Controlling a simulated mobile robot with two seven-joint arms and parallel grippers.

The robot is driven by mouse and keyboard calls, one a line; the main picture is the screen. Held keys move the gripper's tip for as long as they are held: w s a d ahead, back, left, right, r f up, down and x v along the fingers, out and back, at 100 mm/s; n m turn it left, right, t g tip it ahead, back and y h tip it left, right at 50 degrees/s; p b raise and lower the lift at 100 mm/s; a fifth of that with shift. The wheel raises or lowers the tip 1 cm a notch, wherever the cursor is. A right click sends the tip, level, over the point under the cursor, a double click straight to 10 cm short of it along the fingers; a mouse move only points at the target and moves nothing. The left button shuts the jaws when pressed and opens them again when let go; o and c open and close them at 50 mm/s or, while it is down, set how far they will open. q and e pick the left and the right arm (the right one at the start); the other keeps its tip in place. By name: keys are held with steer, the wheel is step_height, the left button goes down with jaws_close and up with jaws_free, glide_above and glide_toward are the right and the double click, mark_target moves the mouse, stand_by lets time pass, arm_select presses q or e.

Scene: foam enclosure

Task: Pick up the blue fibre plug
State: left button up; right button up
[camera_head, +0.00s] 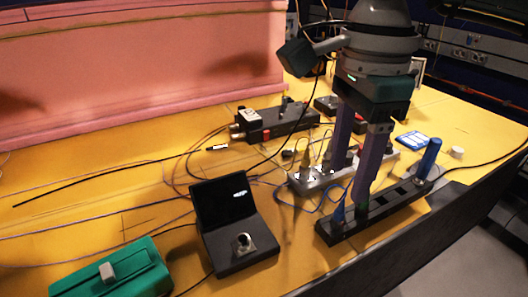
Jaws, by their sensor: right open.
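A small blue plug (339,209) stands upright at the left end of the long black rack (385,209), with a thin blue cable looping off to its left. I take it for the blue fibre plug. My right gripper (350,186) comes down from the top with two long purple fingers, spread apart and empty. One fingertip reaches down just right of the plug, near the rack; the other ends farther back, over the grey strip. Whether a finger touches the plug or rack I cannot tell. My left gripper is not in view.
A thicker blue cylinder (430,157) stands at the rack's right end. Behind the rack lies a grey strip (317,181) with a yellow plug (305,159). An open black box (237,227), a green case (115,272) and loose cables lie left. A pink foam wall (130,65) closes the back.

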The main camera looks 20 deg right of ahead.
mark_target(343, 200)
steer(key=f, duration=0.4)
steer(key=f+p, duration=0.1)
steer(key=f, duration=0.1)
steer(key=shift+s+a, duration=0.2)
steer(key=shift+s, duration=0.1)
steer(key=shift+c, duration=0.3)
steer(key=shift+r, duration=0.1)
jaws_close()
